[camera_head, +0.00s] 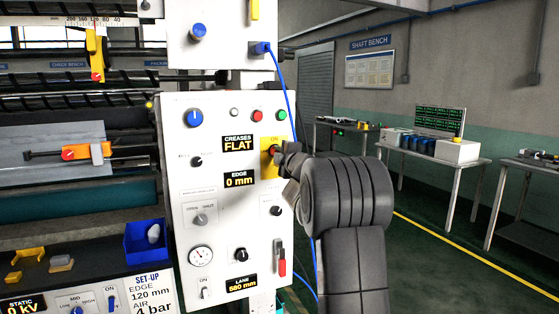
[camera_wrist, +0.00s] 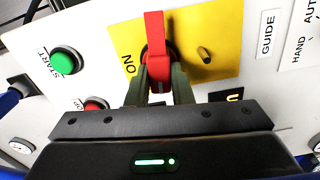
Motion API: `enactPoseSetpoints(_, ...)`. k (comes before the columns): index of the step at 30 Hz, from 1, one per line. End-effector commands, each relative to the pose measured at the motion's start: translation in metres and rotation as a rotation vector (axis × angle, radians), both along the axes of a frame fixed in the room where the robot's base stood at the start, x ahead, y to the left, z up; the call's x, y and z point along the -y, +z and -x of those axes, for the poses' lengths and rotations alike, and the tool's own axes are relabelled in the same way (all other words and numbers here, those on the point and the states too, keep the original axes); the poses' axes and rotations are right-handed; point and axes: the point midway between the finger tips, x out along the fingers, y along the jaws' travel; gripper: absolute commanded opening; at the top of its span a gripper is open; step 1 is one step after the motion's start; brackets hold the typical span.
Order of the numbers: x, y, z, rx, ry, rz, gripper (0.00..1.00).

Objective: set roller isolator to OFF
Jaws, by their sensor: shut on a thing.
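The roller isolator is a red handle (camera_wrist: 156,45) on a yellow plate (camera_wrist: 212,32), marked ON. In the wrist view the handle runs up and down, with ON to its left, so it lies crosswise to that mark. No OFF mark is readable. My gripper (camera_wrist: 159,88) is shut on the handle's near part, one finger on each side. In the head view the yellow plate (camera_head: 267,171) is on the right edge of the white panel. There my gripper (camera_head: 277,153) reaches it from the right and hides part of the handle.
A green START button (camera_wrist: 64,62) and a red button (camera_wrist: 96,103) are close by on the panel (camera_head: 210,180). A selector knob (camera_head: 275,211) and a red-handled lever (camera_head: 281,266) are below. A blue cable (camera_head: 287,85) hangs beside the panel.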

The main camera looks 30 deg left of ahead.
Motion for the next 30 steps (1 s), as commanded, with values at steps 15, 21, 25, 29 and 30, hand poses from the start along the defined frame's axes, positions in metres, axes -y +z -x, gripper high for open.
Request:
enactPoseSetpoints(15,-0.0002,-0.0020,0.0001,0.114,0.000,0.100,0.00)
enactPoseSetpoints(21,-0.0002,-0.0019,0.0001,0.115,0.000,0.101,0.00)
enactPoseSetpoints(25,-0.0003,-0.0020,0.0001,0.115,0.000,0.101,0.00)
enactPoseSetpoints(29,-0.0002,-0.0019,0.0001,0.115,0.000,0.101,0.38)
enactPoseSetpoints(30,-0.0002,-0.0018,0.0001,0.114,0.000,0.100,0.42)
